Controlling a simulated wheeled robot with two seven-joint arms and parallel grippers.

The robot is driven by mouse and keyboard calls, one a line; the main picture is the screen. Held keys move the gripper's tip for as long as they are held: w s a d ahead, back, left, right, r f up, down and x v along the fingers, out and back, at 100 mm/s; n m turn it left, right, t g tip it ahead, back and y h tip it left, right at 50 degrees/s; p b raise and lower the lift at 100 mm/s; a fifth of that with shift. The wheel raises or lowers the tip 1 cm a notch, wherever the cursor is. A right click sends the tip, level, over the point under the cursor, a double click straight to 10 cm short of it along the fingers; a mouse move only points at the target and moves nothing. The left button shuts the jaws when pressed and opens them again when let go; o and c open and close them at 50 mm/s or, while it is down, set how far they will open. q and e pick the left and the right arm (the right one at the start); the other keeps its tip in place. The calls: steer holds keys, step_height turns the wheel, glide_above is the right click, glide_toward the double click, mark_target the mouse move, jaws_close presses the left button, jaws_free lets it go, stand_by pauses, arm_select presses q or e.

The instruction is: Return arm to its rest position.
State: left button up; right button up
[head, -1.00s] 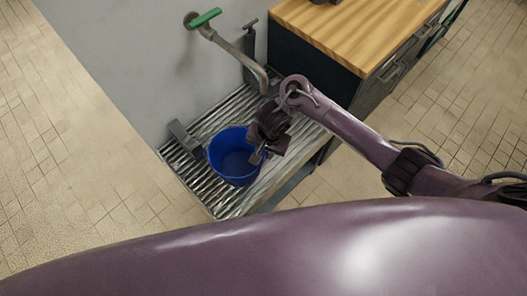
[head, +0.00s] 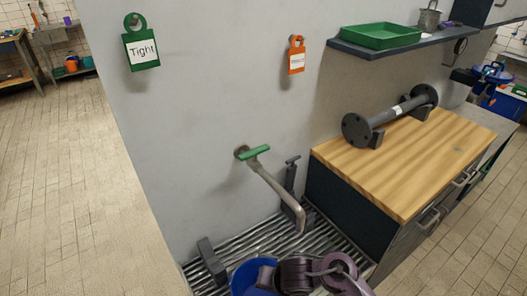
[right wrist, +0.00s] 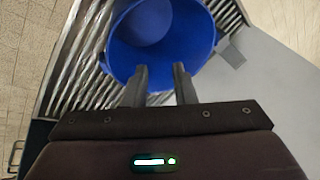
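My right arm reaches in at the bottom of the head view, with its purple wrist (head: 315,272) beside and partly in front of the blue bucket (head: 248,277). In the right wrist view my right gripper (right wrist: 160,72) has its two dark fingers apart, with nothing between them. The fingertips are over the near rim of the bucket (right wrist: 165,40) in that picture; I cannot tell whether they touch it. The bucket stands on the ribbed metal grate and looks empty. My left gripper is not in view.
A tap with a green handle (head: 254,153) and bent spout (head: 280,195) juts from the grey wall above the grate (head: 325,240). A wooden-topped cabinet (head: 400,160) carrying a flanged pipe (head: 385,117) stands at right. Above it is a shelf with a green tray (head: 380,37).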

steer(key=s+d+r+n+h, duration=0.1)
steer(key=s+d+r+n, duration=0.1)
steer(key=s+d+r, duration=0.5)
steer(key=s+d+r+n+h, duration=0.2)
steer(key=s+d+r, duration=0.15)
steer(key=d, duration=0.65)
step_height(320, 180, down, 28)
steer(key=s+g, duration=0.1)
steer(key=s+d+f, duration=0.2)
steer(key=s+f, duration=0.8)
steer(key=s+d+f+g, duration=0.1)
steer(key=s+f, duration=0.9)
steer(key=shift+s+d+f+n, duration=0.2)
steer(key=shift+s+d+n, duration=0.1)
steer(key=shift+d+n, duration=0.1)
